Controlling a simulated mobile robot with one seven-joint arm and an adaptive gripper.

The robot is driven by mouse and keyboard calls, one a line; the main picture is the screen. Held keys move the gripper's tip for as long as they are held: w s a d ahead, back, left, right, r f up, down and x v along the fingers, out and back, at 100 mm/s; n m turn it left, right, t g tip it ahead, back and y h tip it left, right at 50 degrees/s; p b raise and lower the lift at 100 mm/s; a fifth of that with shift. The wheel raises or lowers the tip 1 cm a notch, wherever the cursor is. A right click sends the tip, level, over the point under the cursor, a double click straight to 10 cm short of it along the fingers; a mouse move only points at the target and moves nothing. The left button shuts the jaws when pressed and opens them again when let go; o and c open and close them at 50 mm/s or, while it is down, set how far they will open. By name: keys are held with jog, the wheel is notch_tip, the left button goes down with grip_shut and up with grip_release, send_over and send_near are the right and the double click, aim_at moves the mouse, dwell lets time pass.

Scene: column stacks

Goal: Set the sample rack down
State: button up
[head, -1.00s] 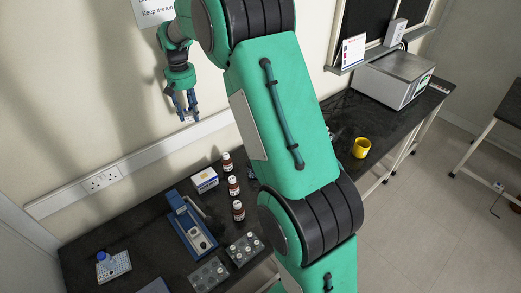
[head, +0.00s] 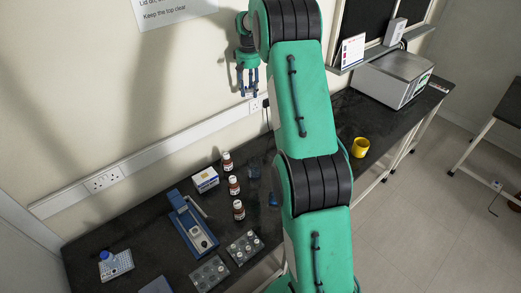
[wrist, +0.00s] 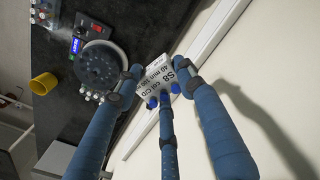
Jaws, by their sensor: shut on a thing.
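My gripper (head: 248,94) hangs fingers-down in front of the wall, above the back of the bench (head: 140,215). In the wrist view my gripper (wrist: 160,90) has its three blue fingers closed around a small white block with black lettering, which I take for the sample rack (wrist: 156,73). Part of the lettering reads "S8" and "40 min 100". The fingers hide much of its sides.
A round dark block with holes (wrist: 98,66) sits beside a blue display below. Brown bottles (head: 234,186), a white box (head: 205,180), a blue instrument (head: 192,225) and a vial holder (head: 245,247) crowd the bench. A yellow cup (head: 360,147) stands right.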

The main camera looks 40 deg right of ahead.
send_over(260, 149)
notch_tip(260, 149, down, 27)
jog(key=shift+a+r, duration=0.15)
jog(key=shift+r, duration=0.05)
jog(key=shift+f, duration=3.1)
jog(key=shift+f, duration=1.85)
jog(key=shift+f, duration=0.1)
